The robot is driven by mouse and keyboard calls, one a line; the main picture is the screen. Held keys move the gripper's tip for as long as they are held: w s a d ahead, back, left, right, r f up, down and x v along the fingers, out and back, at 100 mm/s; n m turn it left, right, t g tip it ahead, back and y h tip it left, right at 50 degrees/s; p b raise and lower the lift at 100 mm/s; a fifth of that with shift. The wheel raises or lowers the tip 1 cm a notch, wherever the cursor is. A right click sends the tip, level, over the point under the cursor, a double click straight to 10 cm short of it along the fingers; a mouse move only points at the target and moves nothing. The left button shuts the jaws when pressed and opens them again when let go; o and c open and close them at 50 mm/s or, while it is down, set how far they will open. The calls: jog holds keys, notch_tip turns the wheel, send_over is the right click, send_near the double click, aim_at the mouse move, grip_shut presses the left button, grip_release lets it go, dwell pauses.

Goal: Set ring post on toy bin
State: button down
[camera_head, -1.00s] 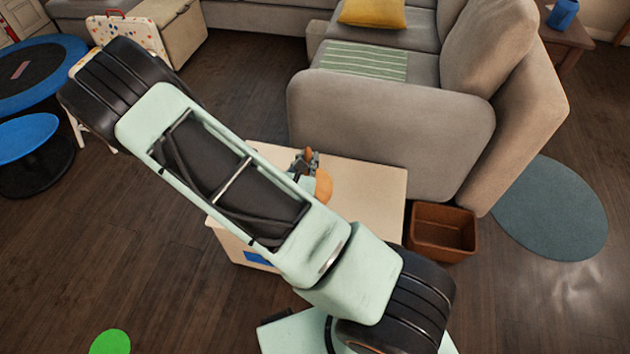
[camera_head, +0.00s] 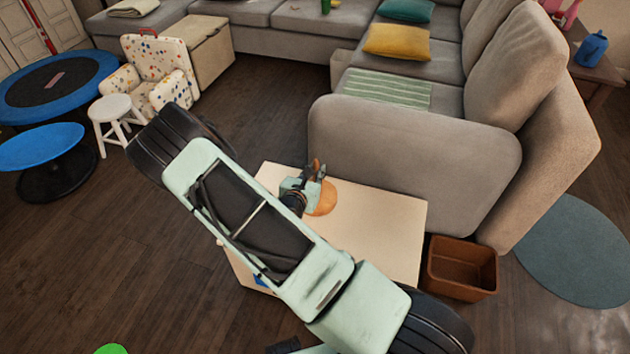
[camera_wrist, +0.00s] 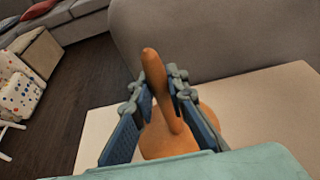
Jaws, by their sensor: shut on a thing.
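The ring post is orange-brown, with an upright peg on a round base (camera_head: 322,200). It also shows in the wrist view (camera_wrist: 152,68), peg up between the fingers. My gripper (camera_head: 314,172) is shut on the peg; in the wrist view its blue-grey fingers (camera_wrist: 165,100) lie on either side of it. The base is over the flat cream top of a box (camera_head: 375,225), which I take for the toy bin, near its far left part. I cannot tell whether the base touches the top. My arm hides the box's near left part.
A grey sofa (camera_head: 415,150) stands right behind the box. A brown open basket (camera_head: 462,268) sits on the floor to its right. A white stool (camera_head: 116,112) and a spotted chair (camera_head: 155,65) stand at the back left.

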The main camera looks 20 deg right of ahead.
jog(key=shift+w+f, duration=0.65)
jog(key=shift+f, duration=0.05)
jog(key=shift+w+f+b, duration=0.15)
jog(key=shift+f+b, duration=0.55)
jog(key=shift+f, duration=0.85)
jog(key=shift+f, duration=0.15)
jog(key=c, duration=1.9)
grip_release()
